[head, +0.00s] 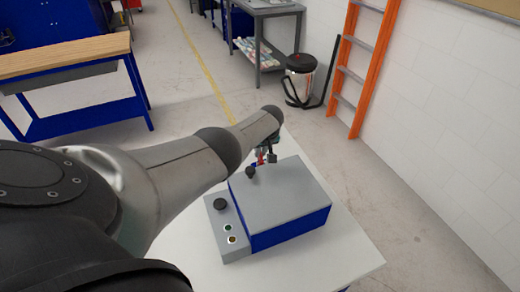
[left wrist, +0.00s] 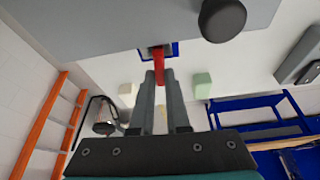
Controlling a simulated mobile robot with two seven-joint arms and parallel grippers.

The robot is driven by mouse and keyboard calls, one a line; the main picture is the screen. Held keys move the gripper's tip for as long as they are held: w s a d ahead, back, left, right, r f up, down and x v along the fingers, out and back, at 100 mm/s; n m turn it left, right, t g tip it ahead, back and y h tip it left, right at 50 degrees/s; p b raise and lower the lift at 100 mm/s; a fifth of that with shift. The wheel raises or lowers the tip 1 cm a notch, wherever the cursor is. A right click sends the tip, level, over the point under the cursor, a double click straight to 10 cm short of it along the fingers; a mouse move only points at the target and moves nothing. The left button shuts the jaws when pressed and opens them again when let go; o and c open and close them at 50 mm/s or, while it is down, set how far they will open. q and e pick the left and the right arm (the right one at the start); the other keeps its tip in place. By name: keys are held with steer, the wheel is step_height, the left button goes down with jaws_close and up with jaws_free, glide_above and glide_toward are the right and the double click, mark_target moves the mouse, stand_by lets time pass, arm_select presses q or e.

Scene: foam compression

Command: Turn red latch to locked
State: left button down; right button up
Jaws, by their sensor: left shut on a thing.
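The red latch (left wrist: 158,62) sticks out from a small blue mount (left wrist: 173,48) on the machine's edge in the left wrist view. In the head view only a bit of red latch (head: 262,159) shows at the far edge of the grey-topped blue machine (head: 290,196). My left gripper (left wrist: 160,78) is shut on the latch, with a finger on either side of it. In the head view my left gripper (head: 264,156) is small and partly hidden by my arm. My right gripper is not in view.
A black knob (head: 249,171) stands on the machine near the latch. A grey control panel (head: 229,238) with a black knob and small buttons adjoins it. A white table (head: 345,258) carries the machine. Pale green (left wrist: 202,86) and cream (left wrist: 126,88) blocks show beyond the fingers.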

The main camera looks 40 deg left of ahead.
arm_select(q)
steer(key=shift+n+g+b, duration=0.3)
steer(key=shift+n, duration=0.4)
steer(key=c, duration=0.9)
jaws_free()
steer(key=shift+d+r+p, duration=0.15)
steer(key=shift+r+p, duration=0.3)
steer(key=shift+p, duration=0.1)
steer(key=p+v, duration=0.5)
steer(key=shift+d+r, duration=0.15)
steer(key=shift+r, duration=0.05)
steer(key=p+v, duration=0.2)
steer(key=v, duration=0.7)
steer(key=shift+p, duration=0.4)
